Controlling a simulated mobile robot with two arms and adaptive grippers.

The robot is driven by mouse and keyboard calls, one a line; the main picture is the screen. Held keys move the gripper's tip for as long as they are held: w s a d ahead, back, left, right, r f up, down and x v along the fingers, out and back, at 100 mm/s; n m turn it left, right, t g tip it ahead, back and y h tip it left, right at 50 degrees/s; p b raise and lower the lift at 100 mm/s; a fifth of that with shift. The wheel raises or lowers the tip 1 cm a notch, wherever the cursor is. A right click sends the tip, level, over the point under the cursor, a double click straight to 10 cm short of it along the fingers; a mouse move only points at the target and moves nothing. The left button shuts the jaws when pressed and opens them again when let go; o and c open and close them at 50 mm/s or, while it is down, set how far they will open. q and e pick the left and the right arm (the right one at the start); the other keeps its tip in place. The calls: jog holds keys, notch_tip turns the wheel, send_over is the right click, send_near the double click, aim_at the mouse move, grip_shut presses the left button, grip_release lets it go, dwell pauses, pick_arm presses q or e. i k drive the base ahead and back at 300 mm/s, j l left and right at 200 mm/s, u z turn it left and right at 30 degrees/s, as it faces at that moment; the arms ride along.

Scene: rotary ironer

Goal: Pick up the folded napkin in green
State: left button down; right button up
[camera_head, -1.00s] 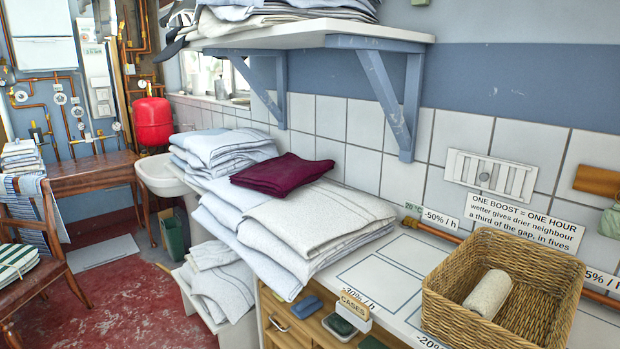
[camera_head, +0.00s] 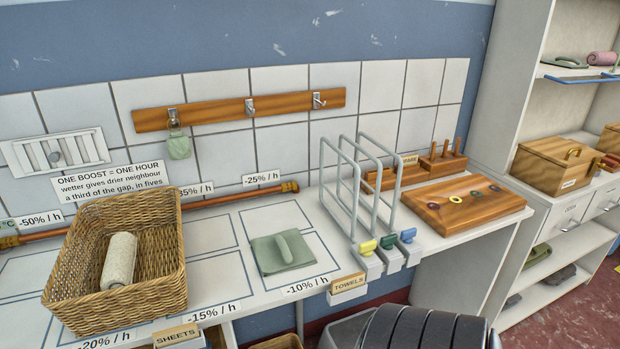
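A folded green napkin (camera_head: 282,252) lies flat on the white counter, inside a blue-outlined rectangle behind the "-10% / h" label. A rounded pale green strip stands up along its top. The wicker basket is to its left and the wire rack to its right, both apart from it. Neither of my grippers shows in the head view.
The wicker basket (camera_head: 165,290) holds a rolled cream cloth (camera_head: 119,260). A grey wire rack (camera_head: 362,190) with coloured clips stands right of the napkin. A wooden board with rings (camera_head: 462,203) lies farther right. A small green pouch (camera_head: 179,146) hangs on the hook rail (camera_head: 225,110).

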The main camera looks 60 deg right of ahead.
aim_at(284, 251)
jog(key=z, duration=1.7)
jog(key=i+l+u, duration=0.1)
jog(key=l+u, duration=0.15)
jog(key=u, duration=0.15)
jog(key=l+u, duration=0.25)
jog(key=u, duration=0.15)
jog(key=l+u, duration=0.3)
jog(key=u, duration=0.15)
jog(key=i, duration=0.05)
